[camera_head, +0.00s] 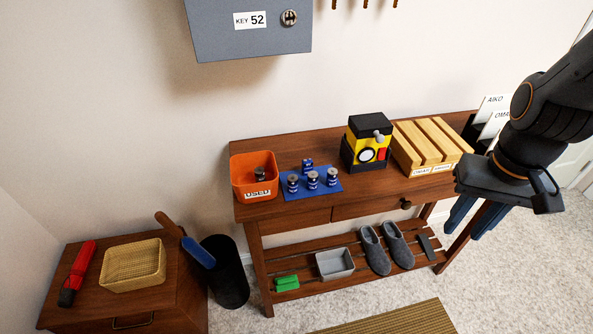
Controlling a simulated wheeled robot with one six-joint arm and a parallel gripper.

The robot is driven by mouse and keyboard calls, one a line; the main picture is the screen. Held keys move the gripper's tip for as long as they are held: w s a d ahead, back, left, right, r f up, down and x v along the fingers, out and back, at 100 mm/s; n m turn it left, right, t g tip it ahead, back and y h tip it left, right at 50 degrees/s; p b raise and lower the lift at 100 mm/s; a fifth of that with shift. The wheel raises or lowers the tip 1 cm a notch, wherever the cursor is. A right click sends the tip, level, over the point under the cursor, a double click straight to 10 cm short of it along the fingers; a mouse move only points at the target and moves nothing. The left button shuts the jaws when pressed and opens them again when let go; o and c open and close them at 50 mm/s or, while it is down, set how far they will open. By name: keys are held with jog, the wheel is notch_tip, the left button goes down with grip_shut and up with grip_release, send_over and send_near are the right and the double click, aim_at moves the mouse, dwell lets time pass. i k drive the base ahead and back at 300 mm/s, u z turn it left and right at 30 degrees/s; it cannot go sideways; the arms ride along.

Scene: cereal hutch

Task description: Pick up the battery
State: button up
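Several blue-and-silver batteries (312,180) stand upright on a blue mat (297,195) on the wooden console table. Three form a front row and another (307,165) stands behind them. A darker battery (260,175) is inside the orange bin (256,160) labelled USED, left of the mat. My gripper (474,219) is at the right, in front of the table's right end, far from the batteries. Its blue fingers point down, apart, with nothing seen between them.
A yellow-and-black device (366,144) and a slatted wooden box (432,141) stand right of the mat. A grey key cabinet (250,35) hangs above. The lower shelf (300,266) holds slippers (388,248) and a grey tray (335,263). A side table (165,300) is at left.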

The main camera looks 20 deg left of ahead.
aim_at(292, 179)
jog(key=k, duration=0.5)
jog(key=u, duration=1.35)
jog(key=i, duration=0.25)
jog(key=z, duration=1.85)
jog(key=i, duration=0.85)
jog(key=u, duration=2.65)
